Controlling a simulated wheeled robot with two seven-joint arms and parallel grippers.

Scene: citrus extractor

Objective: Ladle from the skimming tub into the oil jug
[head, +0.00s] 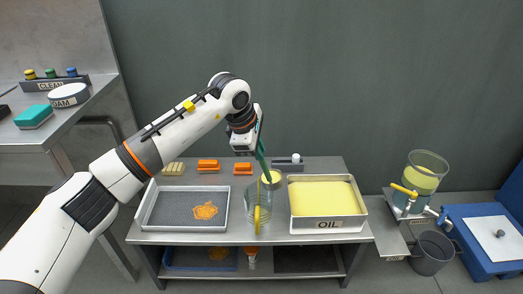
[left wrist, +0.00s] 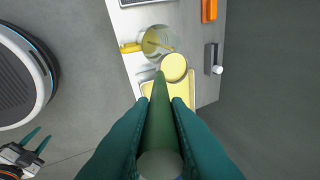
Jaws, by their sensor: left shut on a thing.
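My left gripper (head: 261,146) is shut on the green handle of the ladle (left wrist: 160,115). The ladle hangs down, its round bowl (head: 271,179) filled with yellow, close behind and right of the jug's rim. The clear oil jug (head: 250,205) has a yellow handle and stands on the table; the wrist view shows it (left wrist: 153,36) beside the bowl, with a yellow streak inside. The white skimming tub (head: 328,224), labelled OIL and full of yellow liquid, stands right of the jug. My right gripper (left wrist: 37,141) shows only in the wrist view, fingers apart and empty.
A grey tray (head: 165,208) with an orange patch lies left of the jug. Orange blocks (head: 208,164) and a dark holder (head: 288,162) line the table's back. A juice dispenser (head: 425,175), a bucket (head: 432,253) and a blue bin (head: 485,240) stand right.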

